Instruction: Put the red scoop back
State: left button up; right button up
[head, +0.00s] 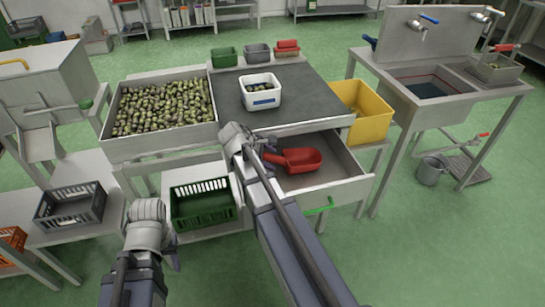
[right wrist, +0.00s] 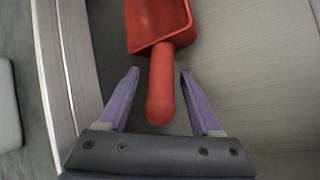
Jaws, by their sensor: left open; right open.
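The red scoop (head: 302,160) lies in the pulled-out drawer (head: 345,190) under the worktable, its handle towards the left in the head view. My right gripper (head: 269,150) is over the drawer at the handle end. In the right wrist view, the open fingers (right wrist: 160,75) stand either side of the handle of the scoop (right wrist: 160,25), with a gap on both sides. The scoop's far end is cut off by that picture's top edge. My left gripper (head: 172,258) is at the lower left, away from the scoop, mostly hidden behind its own wrist.
On the table are an olive tray (head: 211,112), a white tub (head: 261,99) and small green (head: 224,58), grey (head: 258,54) and red (head: 287,48) bins. A yellow bin (head: 370,128) is right of the drawer. A green crate (head: 203,210) sits below left.

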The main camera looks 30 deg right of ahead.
jog(key=p+v, duration=0.7)
jog(key=v, duration=0.3)
jog(key=shift+r, duration=0.2)
jog(key=shift+a, duration=0.2)
jog(key=s+a+f+m+g+y, duration=0.1)
jog(key=s+a+f+m+y, duration=0.1)
jog(key=s+a, duration=0.6)
jog(key=s+a+f+m+y, duration=0.2)
jog(key=s+a+m+y, duration=0.2)
jog(key=s+a, duration=0.5)
jog(key=a, duration=0.6)
jog(key=shift+f+g, duration=0.4)
jog(key=shift+s+d, duration=0.1)
jog(key=shift+s, duration=0.05)
